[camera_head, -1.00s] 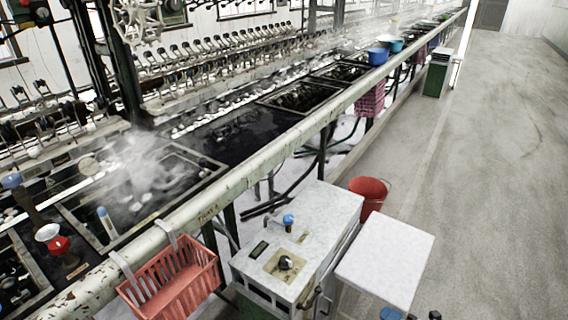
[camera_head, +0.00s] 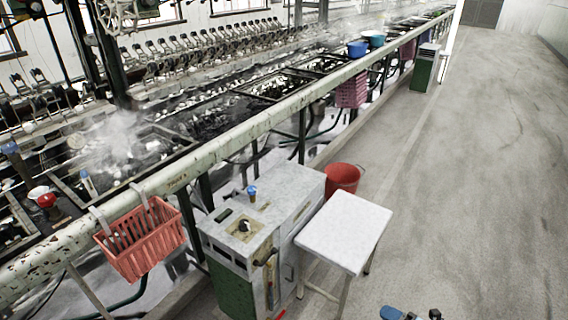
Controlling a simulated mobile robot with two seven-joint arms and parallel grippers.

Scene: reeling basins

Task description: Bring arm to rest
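Neither of my grippers shows clearly in the head view. A small blue and black part, seemingly of my own arm, pokes in at the bottom edge, right of the middle. No fingers can be made out on it, and nothing held is visible. A long row of reeling basins (camera_head: 210,117) runs from the lower left to the far top right, behind a worn pale rail (camera_head: 232,137). Steam rises over the near basin. What my arms are doing below the frame is hidden.
A red basket (camera_head: 139,242) hangs on the rail. A grey-topped machine cabinet (camera_head: 262,212), a white-topped stool (camera_head: 346,230) and a red bucket (camera_head: 342,178) stand close in front. Blue tubs (camera_head: 357,49) sit farther along. The concrete floor (camera_head: 480,180) at the right is clear.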

